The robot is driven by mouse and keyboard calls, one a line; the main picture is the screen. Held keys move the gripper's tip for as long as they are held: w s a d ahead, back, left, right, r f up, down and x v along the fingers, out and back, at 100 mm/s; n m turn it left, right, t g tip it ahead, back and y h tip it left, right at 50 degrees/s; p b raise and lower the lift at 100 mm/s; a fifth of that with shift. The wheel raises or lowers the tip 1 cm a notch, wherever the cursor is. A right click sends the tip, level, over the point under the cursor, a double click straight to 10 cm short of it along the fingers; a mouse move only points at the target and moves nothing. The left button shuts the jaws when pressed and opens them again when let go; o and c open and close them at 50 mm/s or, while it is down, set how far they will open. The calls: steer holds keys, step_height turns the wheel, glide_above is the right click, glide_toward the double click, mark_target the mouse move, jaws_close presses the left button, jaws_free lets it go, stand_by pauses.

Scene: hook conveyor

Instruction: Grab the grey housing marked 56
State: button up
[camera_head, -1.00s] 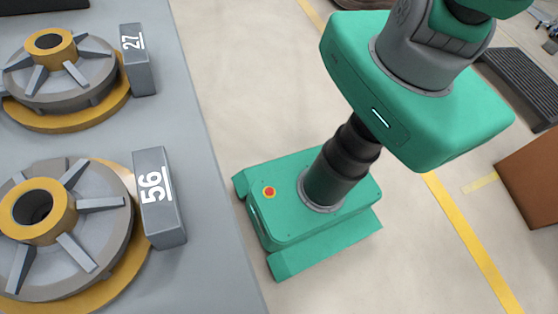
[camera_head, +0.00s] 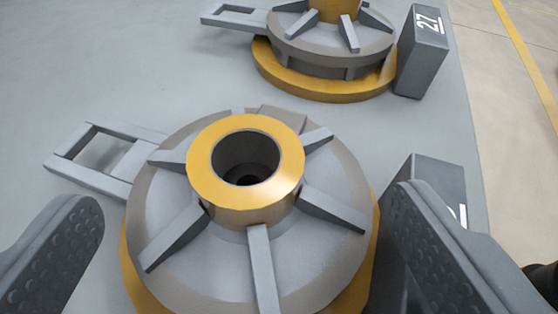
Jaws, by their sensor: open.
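The grey housing (camera_head: 180,240) with a yellow hub ring and radial ribs sits on a yellow base in the lower middle of the camera view. A grey marker block (camera_head: 437,172) stands at its right; its number is mostly hidden by my right finger, and it read 56 in the earlier frame. My gripper (camera_head: 240,235) is open, with one finger at the lower left and the other at the lower right. The fingers are on either side of the housing in the picture, with nothing held between them. I cannot tell their height relative to it.
Another grey housing (camera_head: 338,44) on a yellow base stands behind, beside a block marked 27 (camera_head: 424,50). A frame-like grey handle (camera_head: 100,160) sticks out left of the near housing. The grey table (camera_head: 120,70) is clear at the left; its edge runs along the right.

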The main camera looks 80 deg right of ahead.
mark_target(246, 187)
steer(key=shift+b+x, duration=0.45)
steer(key=shift+x, duration=2.5)
steer(key=shift+d+r, duration=0.1)
steer(key=shift+r, duration=0.1)
